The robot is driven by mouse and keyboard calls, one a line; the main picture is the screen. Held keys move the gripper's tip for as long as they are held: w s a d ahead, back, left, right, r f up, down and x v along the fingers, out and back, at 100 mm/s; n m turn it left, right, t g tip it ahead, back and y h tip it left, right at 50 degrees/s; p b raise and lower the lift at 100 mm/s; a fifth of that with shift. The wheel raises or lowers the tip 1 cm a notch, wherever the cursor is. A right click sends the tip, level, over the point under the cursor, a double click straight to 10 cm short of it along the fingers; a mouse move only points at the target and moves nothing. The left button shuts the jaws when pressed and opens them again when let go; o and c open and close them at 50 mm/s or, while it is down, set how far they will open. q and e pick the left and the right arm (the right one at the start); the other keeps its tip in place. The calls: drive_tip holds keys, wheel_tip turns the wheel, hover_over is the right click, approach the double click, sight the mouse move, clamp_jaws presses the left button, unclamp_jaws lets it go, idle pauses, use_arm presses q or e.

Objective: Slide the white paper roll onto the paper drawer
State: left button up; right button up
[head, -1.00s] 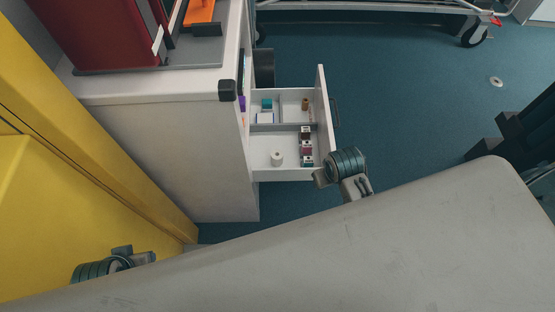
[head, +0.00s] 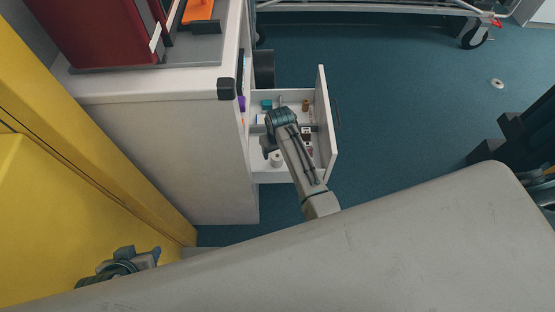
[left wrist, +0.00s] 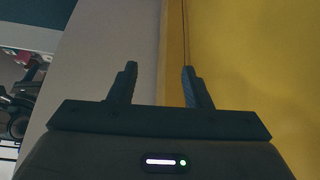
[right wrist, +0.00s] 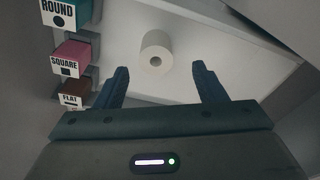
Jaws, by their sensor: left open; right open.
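The white paper roll (head: 276,159) stands upright in the near part of the open white drawer (head: 322,110), partly covered by my right arm in the head view. My right gripper (head: 268,148) is over the drawer, open and empty. My left gripper (head: 150,258) is by the yellow wall, open and empty; the left wrist view shows its spread fingers (left wrist: 159,70).
Blocks labelled ROUND (right wrist: 66,16), SQUARE (right wrist: 72,58) and FLAT (right wrist: 76,92) stand left of the roll in the right wrist view. Dividers and small items (head: 305,105) fill the drawer's far part. A white cabinet (head: 170,150) stands left.

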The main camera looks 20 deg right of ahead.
sight(277, 156)
drive_tip(key=f, duration=0.1)
drive_tip(key=f+b, duration=0.1)
drive_tip(key=f, duration=0.1)
drive_tip(key=w+f, duration=0.1)
drive_tip(key=f, duration=0.1)
drive_tip(key=shift+d+b, duration=0.25)
drive_tip(key=shift+b, duration=0.05)
drive_tip(key=shift+w+f, duration=0.1)
drive_tip(key=shift+f, duration=0.4)
use_arm(q)
drive_tip(key=shift+w+d+f+t+h, duration=0.4)
drive_tip(key=shift+w+d+f+t, duration=0.25)
drive_tip(key=shift+t, duration=0.25)
drive_tip(key=shift+s, duration=0.1)
use_arm(e)
drive_tip(key=c, duration=0.6)
use_arm(q)
drive_tip(key=shift+s+r, duration=0.15)
drive_tip(key=shift+s, duration=0.2)
use_arm(e)
drive_tip(key=c, duration=0.4)
